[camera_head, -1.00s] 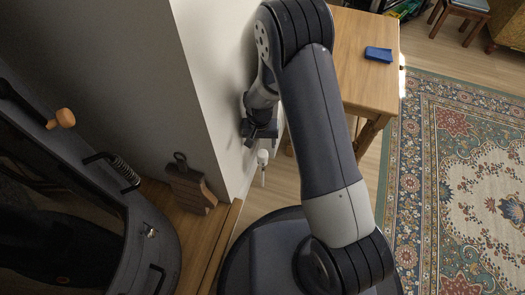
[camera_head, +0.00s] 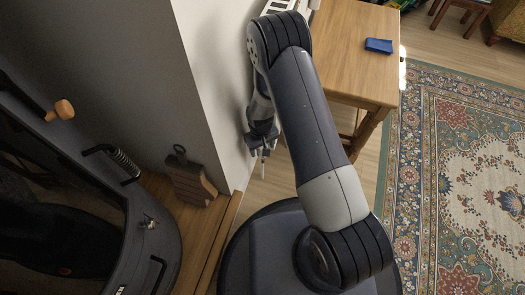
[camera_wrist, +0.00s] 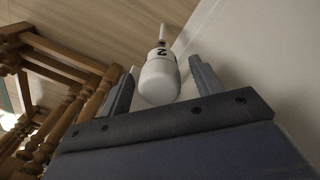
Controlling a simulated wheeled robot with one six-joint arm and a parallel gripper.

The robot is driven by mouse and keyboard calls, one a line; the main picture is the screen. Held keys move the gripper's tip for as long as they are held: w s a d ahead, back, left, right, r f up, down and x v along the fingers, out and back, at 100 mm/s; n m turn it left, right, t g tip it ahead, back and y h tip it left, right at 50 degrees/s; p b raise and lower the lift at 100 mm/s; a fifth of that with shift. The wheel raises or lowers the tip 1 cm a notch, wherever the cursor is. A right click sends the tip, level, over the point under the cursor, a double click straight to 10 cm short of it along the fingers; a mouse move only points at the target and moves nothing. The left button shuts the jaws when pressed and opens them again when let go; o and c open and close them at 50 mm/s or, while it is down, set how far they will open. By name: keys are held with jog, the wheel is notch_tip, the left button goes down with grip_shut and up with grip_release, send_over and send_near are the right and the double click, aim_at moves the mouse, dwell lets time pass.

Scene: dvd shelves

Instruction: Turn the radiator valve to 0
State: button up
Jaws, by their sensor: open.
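The white radiator valve (camera_wrist: 160,80) is a rounded knob with a dark mark that looks like a 2, on a thin white stem. In the wrist view it sits between the two fingers of my gripper (camera_wrist: 162,68), with a visible gap on each side. My gripper is open around the knob and holds nothing. In the head view my gripper (camera_head: 262,138) is low beside the pale wall, and the knob is mostly hidden by it.
A wooden table (camera_head: 350,70) with a blue object (camera_head: 379,46) stands right of my arm. The pale wall (camera_head: 215,75) is close on the left. A patterned rug (camera_head: 460,170) lies at right.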

jog(key=shift+f, duration=1)
jog(key=c, duration=1)
jog(key=shift+m+b, duration=0.4)
jog(key=m+b, duration=0.2)
jog(key=m, duration=0.2)
jog(key=shift+m, duration=0.4)
jog(key=m+b, duration=0.1)
jog(key=m, duration=0.4)
jog(key=shift+a, duration=0.1)
jog(key=shift+o, duration=0.2)
jog(key=shift+m, duration=0.3)
jog(key=o, duration=1)
jog(key=shift+c, duration=0.2)
